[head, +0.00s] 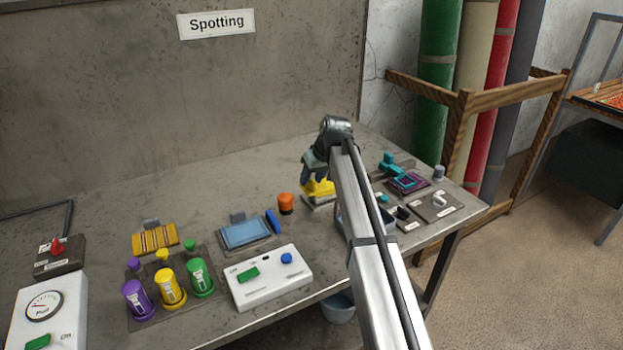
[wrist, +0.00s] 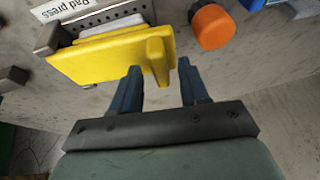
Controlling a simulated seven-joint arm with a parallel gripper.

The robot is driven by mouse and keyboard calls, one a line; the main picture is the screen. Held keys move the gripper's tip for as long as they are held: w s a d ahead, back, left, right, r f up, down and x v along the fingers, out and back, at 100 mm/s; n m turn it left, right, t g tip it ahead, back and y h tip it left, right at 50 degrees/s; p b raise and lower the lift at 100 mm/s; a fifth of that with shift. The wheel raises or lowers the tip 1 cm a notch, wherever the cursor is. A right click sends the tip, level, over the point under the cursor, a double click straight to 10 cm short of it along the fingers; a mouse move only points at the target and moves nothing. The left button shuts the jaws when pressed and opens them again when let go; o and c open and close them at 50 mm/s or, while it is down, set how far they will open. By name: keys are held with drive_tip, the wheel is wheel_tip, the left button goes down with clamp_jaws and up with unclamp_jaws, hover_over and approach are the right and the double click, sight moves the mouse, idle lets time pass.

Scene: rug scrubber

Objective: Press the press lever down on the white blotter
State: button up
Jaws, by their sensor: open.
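A yellow press lever (wrist: 105,58) shows large in the wrist view, a broad plate with an upright grip at its right end. It also shows in the head view (head: 318,190), partly hidden by my arm. A pale pad, which looks like the white blotter (wrist: 112,25), lies behind the yellow plate and is partly covered. My gripper (wrist: 159,67) is open, with its two blue fingers on either side of the lever's grip end in the picture. I cannot tell whether they touch it.
A label reading "Pad press" (wrist: 85,6) lies behind the press. An orange cylinder (head: 286,203) stands close to its left in the head view. A blue tray (head: 245,234) and a white switch box (head: 270,277) lie nearer. Several small fixtures stand right of my arm.

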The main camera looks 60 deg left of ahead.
drive_tip(key=shift+a+f, duration=0.15)
drive_tip(key=shift+f, duration=0.2)
drive_tip(key=shift+s, duration=0.1)
clamp_jaws()
idle(0.5)
